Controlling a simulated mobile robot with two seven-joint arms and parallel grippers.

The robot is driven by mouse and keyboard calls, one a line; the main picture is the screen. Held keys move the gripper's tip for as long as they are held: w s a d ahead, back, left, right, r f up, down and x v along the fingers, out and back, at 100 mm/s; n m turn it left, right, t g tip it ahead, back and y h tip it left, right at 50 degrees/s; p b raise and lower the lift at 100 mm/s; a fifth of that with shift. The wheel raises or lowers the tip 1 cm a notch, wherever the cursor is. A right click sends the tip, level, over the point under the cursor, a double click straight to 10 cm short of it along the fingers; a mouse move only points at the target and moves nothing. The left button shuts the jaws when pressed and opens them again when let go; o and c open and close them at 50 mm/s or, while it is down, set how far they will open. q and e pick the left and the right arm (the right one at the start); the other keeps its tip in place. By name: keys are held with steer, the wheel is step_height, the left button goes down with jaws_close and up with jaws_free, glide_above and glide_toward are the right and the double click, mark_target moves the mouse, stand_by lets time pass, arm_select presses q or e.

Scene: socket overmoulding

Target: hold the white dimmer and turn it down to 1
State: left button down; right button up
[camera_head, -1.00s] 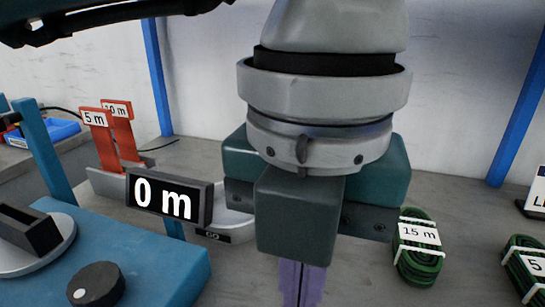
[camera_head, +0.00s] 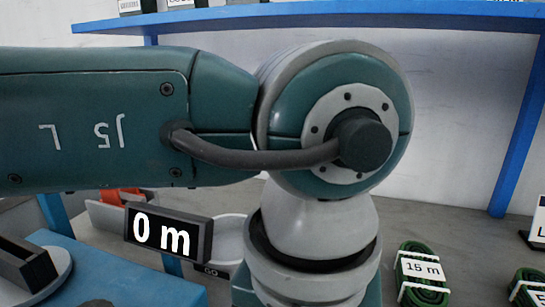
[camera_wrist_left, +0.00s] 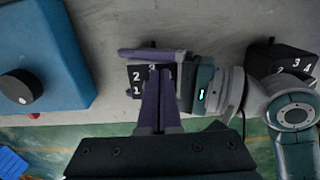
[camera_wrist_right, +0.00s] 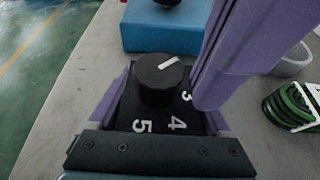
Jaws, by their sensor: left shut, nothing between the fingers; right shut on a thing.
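A black dimmer (camera_wrist_right: 160,112) with white numerals 3, 4 and 5 showing sits between the purple fingers of my right gripper (camera_wrist_right: 165,105) in the right wrist view. Its dark knob (camera_wrist_right: 160,78) carries a white mark pointing up and right; which numeral it meets is hidden. The dimmer also shows in the left wrist view (camera_wrist_left: 136,80), with 1, 2 and 3 visible. My left gripper (camera_wrist_left: 154,72) is shut and empty, its fingertips overlapping the dimmer's face; whether they touch the knob I cannot tell. Both grippers are out of sight in the head view.
A second black numbered dimmer (camera_wrist_left: 282,60) stands beyond my right arm. A blue box with a black knob (camera_wrist_left: 18,88) lies at the left. A 0 m display (camera_head: 168,232) and green 15 m coil (camera_head: 421,272) stand on the bench. My left arm covers much of the head view.

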arm_select(q)
steer(key=shift+s+a, duration=0.25)
steer(key=shift+s, duration=0.05)
stand_by(0.4)
steer(key=shift+w+a, duration=0.15)
steer(key=shift+a, duration=0.1)
steer(key=shift+w+a, duration=0.1)
steer(key=shift+a, duration=0.25)
arm_select(e)
steer(key=shift+w+d, duration=0.1)
arm_select(q)
steer(key=shift+a, duration=0.4)
stand_by(0.4)
steer(key=shift+w, duration=0.35)
step_height(320, 180, up, 6)
steer(key=shift+w, duration=0.15)
